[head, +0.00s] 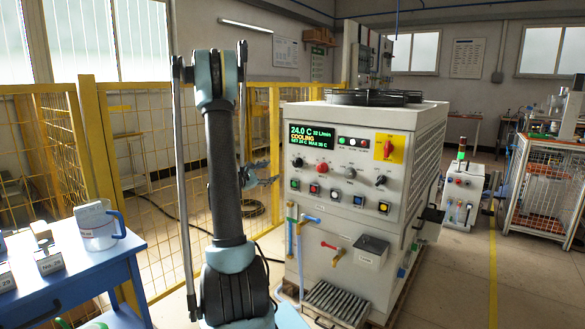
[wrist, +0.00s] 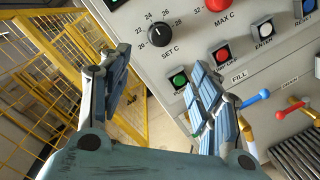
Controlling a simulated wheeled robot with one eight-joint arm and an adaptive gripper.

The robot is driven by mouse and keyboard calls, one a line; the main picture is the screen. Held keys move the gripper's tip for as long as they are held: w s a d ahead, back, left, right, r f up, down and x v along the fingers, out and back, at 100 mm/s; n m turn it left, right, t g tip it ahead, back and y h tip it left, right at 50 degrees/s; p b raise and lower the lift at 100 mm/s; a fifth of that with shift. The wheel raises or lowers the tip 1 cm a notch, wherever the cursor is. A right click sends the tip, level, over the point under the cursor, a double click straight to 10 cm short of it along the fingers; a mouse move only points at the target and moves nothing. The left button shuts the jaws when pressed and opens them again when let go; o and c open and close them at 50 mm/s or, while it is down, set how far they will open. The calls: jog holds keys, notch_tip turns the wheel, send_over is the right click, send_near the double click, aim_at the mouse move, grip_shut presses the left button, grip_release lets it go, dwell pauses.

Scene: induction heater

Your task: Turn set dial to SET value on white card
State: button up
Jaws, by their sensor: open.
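The set dial is a black knob (wrist: 159,33) on the chiller's grey front panel, labelled SET C, with numbers from 20 to 28 around it. It also shows in the head view (head: 297,161), left of a red knob. The green display (head: 312,135) reads 24.0 C, COOLING, SET 24 C, MAX 30 C. My gripper (wrist: 160,66) is open and empty, its fingers spread below the dial in the wrist view. In the head view my gripper (head: 274,173) is left of the panel, apart from the dial. I cannot tell which card carries the SET value.
The red MAX C knob (wrist: 217,3) and lit buttons (wrist: 178,80) sit close to the dial. Hose taps (head: 300,222) stick out lower down. A blue table (head: 85,270) with a mug (head: 98,230) and labelled blocks (head: 49,262) stands left. Yellow fencing (head: 170,190) is behind my arm.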

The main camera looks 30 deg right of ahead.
aim_at(295, 164)
jog(key=x, duration=1.6)
jog(key=shift+d, duration=0.35)
jog(key=c, duration=1)
